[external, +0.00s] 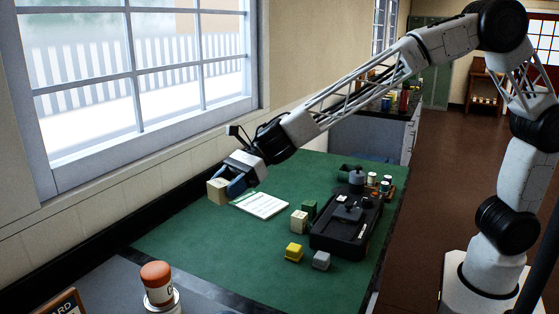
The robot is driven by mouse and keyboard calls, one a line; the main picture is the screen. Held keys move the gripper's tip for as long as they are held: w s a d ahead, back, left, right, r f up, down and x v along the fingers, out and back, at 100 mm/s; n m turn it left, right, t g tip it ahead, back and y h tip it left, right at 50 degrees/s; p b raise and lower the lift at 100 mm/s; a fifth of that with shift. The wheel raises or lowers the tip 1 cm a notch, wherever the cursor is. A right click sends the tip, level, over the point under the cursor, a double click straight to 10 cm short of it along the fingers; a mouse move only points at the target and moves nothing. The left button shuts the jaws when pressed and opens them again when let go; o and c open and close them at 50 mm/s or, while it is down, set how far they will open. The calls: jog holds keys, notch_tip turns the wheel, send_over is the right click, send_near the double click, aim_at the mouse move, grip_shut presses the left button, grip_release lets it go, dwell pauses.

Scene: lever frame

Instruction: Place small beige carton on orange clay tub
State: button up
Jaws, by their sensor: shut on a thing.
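The small beige carton (217,191) is at the end of my gripper (233,187), near the left edge of the green work surface by the window. My gripper is shut on it, with blue-grey fingers at its right side. It looks held above the surface, but the exact height is hard to tell. The orange clay tub (158,284), with an orange top and a pale lower part, stands upright at the bottom left, nearer the camera than my gripper. The tub and carton are well apart.
On the green surface (190,240) lie a white notepad (262,205), a cream block (299,222), a yellow block (293,252), a grey block (321,260) and a black device (345,222). A dark sign (64,305) stands left of the tub. The green surface's front left is clear.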

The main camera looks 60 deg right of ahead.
jog(key=s+a+n+g, duration=0.3)
jog(key=s+a+g, duration=0.1)
jog(key=s+a, duration=0.5)
jog(key=shift+s+a+f+n, duration=0.2)
jog(key=shift+s+a+n, duration=0.15)
jog(key=shift+a, duration=0.3)
send_over(161, 264)
jog(key=shift+s+f, duration=0.1)
jog(key=shift+f, duration=0.6)
jog(key=shift+f+y, duration=0.15)
jog(key=shift+y, duration=0.15)
jog(key=shift+f, duration=1.65)
jog(key=shift+f, duration=0.15)
jog(key=o, duration=0.9)
jog(key=shift+o, duration=0.2)
